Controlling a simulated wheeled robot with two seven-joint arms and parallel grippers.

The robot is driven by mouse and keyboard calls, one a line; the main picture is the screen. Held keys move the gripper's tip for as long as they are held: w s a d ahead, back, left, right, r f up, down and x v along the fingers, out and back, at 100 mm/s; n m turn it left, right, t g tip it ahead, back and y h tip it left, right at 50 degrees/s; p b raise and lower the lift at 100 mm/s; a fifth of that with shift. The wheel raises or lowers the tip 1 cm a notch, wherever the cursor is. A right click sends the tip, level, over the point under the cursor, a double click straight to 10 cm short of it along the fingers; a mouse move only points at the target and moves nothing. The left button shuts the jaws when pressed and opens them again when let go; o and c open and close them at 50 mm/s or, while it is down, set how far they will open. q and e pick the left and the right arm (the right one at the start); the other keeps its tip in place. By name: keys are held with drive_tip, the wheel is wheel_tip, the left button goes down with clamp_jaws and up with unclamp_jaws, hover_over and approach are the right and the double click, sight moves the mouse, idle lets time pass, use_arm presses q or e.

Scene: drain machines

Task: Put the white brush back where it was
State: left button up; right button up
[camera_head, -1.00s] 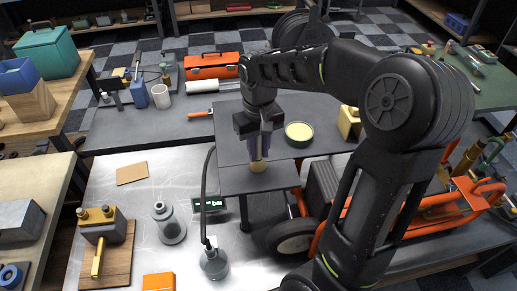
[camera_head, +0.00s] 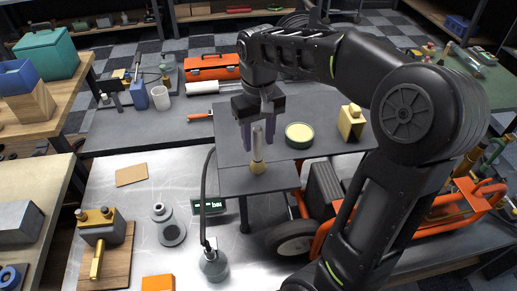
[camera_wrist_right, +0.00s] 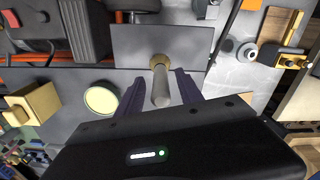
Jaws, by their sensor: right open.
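The white brush (camera_head: 257,150) stands upright on its tan bristle end on the dark grey platform (camera_head: 230,180), near the front edge of its raised part. In the right wrist view the brush (camera_wrist_right: 161,88) shows its pale handle pointing towards the camera. My right gripper (camera_head: 259,148) is open just behind and above the brush. Its two purple fingers stand apart on either side of the handle; in the right wrist view the fingers (camera_wrist_right: 160,92) do not touch it. My left gripper is not in view.
A round green-rimmed tin (camera_head: 299,134) and a brass block (camera_head: 351,122) stand right of the brush. A flask (camera_head: 214,263) with a black hose stands on the metal table. An orange-framed machine (camera_head: 420,215) is at the right. An orange toolbox (camera_head: 211,67) lies behind.

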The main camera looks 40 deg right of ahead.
sight(258, 129)
wheel_tip(258, 129, up, 4)
drive_tip(key=shift+f, duration=0.1)
wheel_tip(258, 129, up, 3)
drive_tip(key=shift+r+p, duration=0.1)
drive_tip(key=shift+p, duration=0.65)
drive_tip(key=shift+r, duration=0.2)
drive_tip(key=shift+f, duration=0.1)
